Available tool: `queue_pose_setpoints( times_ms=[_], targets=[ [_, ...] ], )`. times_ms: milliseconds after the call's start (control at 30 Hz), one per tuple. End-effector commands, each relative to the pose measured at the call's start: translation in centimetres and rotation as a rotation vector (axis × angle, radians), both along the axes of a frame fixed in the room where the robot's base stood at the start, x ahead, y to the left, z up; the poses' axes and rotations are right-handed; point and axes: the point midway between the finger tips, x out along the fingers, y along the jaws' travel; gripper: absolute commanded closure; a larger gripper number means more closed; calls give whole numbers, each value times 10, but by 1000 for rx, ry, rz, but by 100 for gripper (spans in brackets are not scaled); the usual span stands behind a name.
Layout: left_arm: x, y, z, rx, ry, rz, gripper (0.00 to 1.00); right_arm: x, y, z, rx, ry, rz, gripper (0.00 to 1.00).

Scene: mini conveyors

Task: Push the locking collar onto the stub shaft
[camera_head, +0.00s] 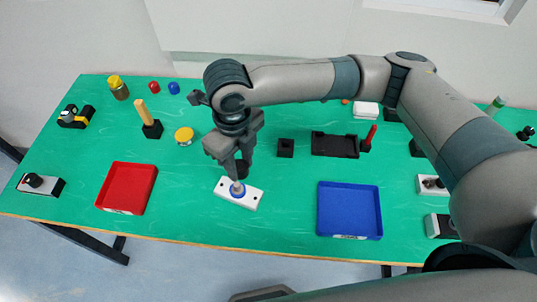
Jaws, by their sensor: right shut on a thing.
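A white block (225,191) lies on the green table near the middle, with a small grey stub shaft (238,187) standing on it inside a blue ring. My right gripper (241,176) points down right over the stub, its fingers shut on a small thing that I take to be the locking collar. The fingers mostly hide the collar, and I cannot tell how far it sits around the shaft. My left gripper is not in view.
A red tray (154,188) lies to the left and a blue tray (320,207) to the right. A yellow-topped disc (184,136), a small black block (286,148) and a black holder (336,144) stand behind. Green table is bare between the white block and both trays.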

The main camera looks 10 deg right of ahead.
Motion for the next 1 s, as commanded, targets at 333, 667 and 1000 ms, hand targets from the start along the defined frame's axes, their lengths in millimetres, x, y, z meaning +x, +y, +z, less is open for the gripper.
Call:
queue_pose_setpoints(
  times_ms=[333,667,1000],
  targets=[
    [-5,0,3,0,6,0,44,-2,18,3,-6,-7,16,95],
    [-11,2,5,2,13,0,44,-1,17,4,-5,-6,16,95],
    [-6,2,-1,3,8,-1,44,-2,17,-11,-5,-6,16,95]
  ],
)
